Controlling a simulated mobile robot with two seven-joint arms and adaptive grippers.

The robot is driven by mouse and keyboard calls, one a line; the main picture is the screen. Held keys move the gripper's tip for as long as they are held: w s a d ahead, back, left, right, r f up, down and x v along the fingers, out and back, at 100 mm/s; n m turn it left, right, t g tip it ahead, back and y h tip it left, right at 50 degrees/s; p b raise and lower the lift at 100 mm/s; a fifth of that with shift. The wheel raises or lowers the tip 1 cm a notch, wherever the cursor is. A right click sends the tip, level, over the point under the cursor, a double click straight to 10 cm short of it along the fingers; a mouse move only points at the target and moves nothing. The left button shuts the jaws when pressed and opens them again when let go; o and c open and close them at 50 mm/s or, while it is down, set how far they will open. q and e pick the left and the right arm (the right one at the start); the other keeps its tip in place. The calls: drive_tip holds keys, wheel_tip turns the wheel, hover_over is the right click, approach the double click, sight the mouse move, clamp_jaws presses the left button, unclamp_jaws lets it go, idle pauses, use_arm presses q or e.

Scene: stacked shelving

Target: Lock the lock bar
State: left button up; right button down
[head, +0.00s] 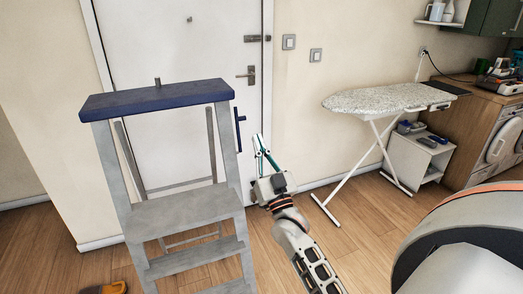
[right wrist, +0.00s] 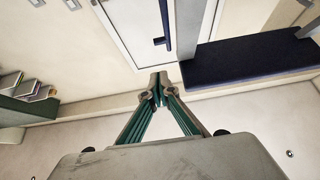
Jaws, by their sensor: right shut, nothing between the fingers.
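A grey stepladder (head: 185,210) with a dark blue top (head: 160,97) stands in front of a white door. A small dark blue bar (head: 239,130), which looks like the lock bar, is on the ladder's right side, just below the top. In the right wrist view the bar (right wrist: 167,22) shows at the top centre, beside the blue top (right wrist: 235,62). My right gripper (head: 258,138) is to the right of the bar and apart from it in the picture. Its green fingers are shut and empty, with the tips together in the right wrist view (right wrist: 159,82). My left gripper is out of view.
The white door (head: 180,45) and wall are behind the ladder. An ironing board (head: 385,101) stands to the right, by a white shelf unit (head: 418,152) and a wooden counter with a washing machine (head: 505,140). Wooden floor (head: 345,215) lies free between ladder and board.

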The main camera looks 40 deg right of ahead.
drive_tip(key=w+d+r, duration=0.2)
drive_tip(key=w, duration=0.6)
drive_tip(key=shift+w, duration=0.1)
